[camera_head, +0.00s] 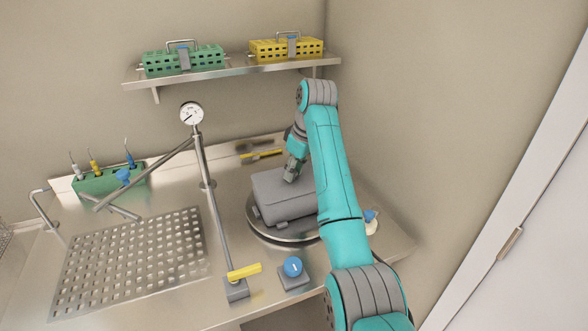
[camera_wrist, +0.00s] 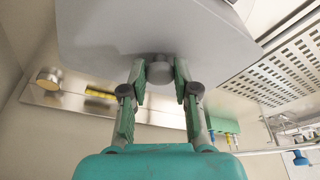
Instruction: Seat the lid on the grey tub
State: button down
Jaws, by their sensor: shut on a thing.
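The grey tub (camera_head: 290,213) stands on a round metal turntable (camera_head: 262,236) at the right of the steel bench. The grey lid (camera_head: 270,186) lies over the tub's top in the head view; whether its rim is fully down all round I cannot tell. My gripper (camera_head: 290,177) is above the lid. In the wrist view my gripper (camera_wrist: 160,76) is shut on the lid's round knob (camera_wrist: 160,70), one finger on each side. The lid's flat top (camera_wrist: 150,28) fills the upper middle there and hides the tub.
A pole with a gauge (camera_head: 191,114) and a yellow-handled lever (camera_head: 244,271) stands left of the tub. A blue knob (camera_head: 292,267) is in front. A perforated plate (camera_head: 135,262) and green tool rack (camera_head: 108,181) are further left. A shelf (camera_head: 235,70) holds green and yellow baskets.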

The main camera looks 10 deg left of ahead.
jog(key=shift+c, duration=1.5)
grip_release()
